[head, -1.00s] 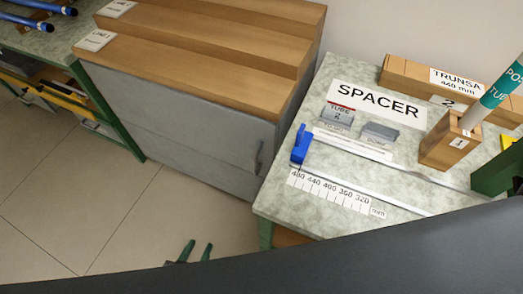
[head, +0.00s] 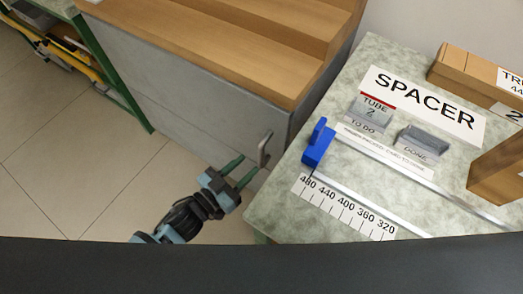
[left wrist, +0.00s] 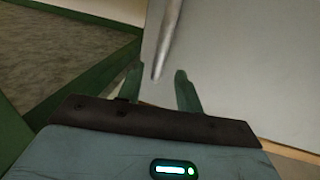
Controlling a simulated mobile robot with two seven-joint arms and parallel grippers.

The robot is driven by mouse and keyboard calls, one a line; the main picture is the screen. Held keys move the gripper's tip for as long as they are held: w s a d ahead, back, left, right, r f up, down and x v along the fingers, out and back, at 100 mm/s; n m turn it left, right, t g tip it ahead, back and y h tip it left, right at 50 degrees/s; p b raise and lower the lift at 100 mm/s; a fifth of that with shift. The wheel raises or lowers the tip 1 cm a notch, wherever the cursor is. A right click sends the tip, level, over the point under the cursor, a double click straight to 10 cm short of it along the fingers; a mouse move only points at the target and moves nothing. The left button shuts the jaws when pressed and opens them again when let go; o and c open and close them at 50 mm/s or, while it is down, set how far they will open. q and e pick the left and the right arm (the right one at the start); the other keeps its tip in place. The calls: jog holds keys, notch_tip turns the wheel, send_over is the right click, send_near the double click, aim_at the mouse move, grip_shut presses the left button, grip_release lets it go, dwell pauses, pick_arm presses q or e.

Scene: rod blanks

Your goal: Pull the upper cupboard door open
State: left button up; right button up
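The upper cupboard door (head: 190,95) is a grey panel below the wooden stepped top, and it looks shut. Its upright grey bar handle (head: 264,150) is near the door's right edge. My left gripper (head: 248,170) is open, its green fingers pointing up at the handle's lower end. In the left wrist view the handle (left wrist: 169,38) comes down from the top, its lower end between the two open fingertips (left wrist: 158,80). I cannot tell whether the fingers touch it. My right gripper is not in view.
A worktable (head: 285,200) with a SPACER sign (head: 425,105), a ruler strip (head: 345,208) and a blue stop (head: 318,145) stands close to the right of the handle. A green-framed rack (head: 120,95) is at the left. Tiled floor (head: 70,180) lies open before the cupboard.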

aim_at(259, 156)
pick_arm(q)
jog(key=x, duration=0.6)
jog(key=shift+w+d+b, duration=0.25)
jog(key=shift+b, duration=0.05)
jog(key=shift+c, duration=0.4)
grip_shut()
